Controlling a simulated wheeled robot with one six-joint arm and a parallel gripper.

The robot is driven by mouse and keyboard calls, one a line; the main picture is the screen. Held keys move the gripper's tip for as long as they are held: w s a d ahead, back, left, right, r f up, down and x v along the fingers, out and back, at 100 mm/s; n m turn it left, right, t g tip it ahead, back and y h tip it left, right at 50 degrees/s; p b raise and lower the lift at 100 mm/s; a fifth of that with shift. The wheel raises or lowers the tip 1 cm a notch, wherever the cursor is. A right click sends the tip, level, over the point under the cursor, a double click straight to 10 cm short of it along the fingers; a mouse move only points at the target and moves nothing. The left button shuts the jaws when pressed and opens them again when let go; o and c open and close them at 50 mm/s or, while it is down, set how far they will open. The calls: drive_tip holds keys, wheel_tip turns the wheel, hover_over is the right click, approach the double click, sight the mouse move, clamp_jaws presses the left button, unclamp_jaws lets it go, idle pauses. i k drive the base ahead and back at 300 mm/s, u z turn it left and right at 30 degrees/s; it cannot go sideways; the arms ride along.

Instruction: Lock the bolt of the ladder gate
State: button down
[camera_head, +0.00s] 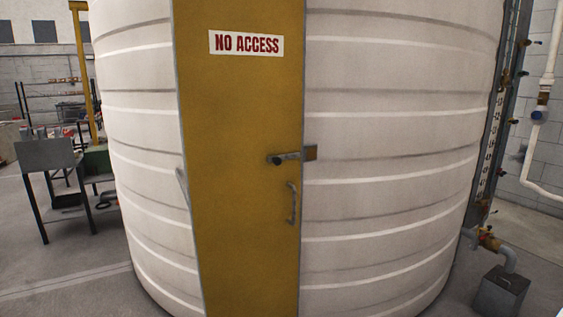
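The ladder gate (240,120) is a tall yellow panel with a "NO ACCESS" sign (246,43), standing in front of a large white ribbed tank. A grey bolt (287,157) with a dark round knob (276,160) lies level at the gate's right edge. Its right end reaches a small brown keeper plate (310,153) beside the gate. I cannot tell whether the bolt sits inside the keeper. A grey pull handle (292,203) is below the bolt. The gate looks closed or nearly so. My gripper is not in view.
The white tank (400,120) fills the middle. At left are a grey stand (48,155) and a yellow post (84,75). At right are a level gauge column (492,130), white pipes (541,100) and a low pipe with a valve (488,240). Bare floor (60,275) shows at lower left.

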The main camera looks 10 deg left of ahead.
sight(277, 160)
drive_tip(key=k, duration=0.65)
drive_tip(key=u, duration=0.65)
drive_tip(key=i, duration=1.6)
drive_tip(key=z, duration=0.45)
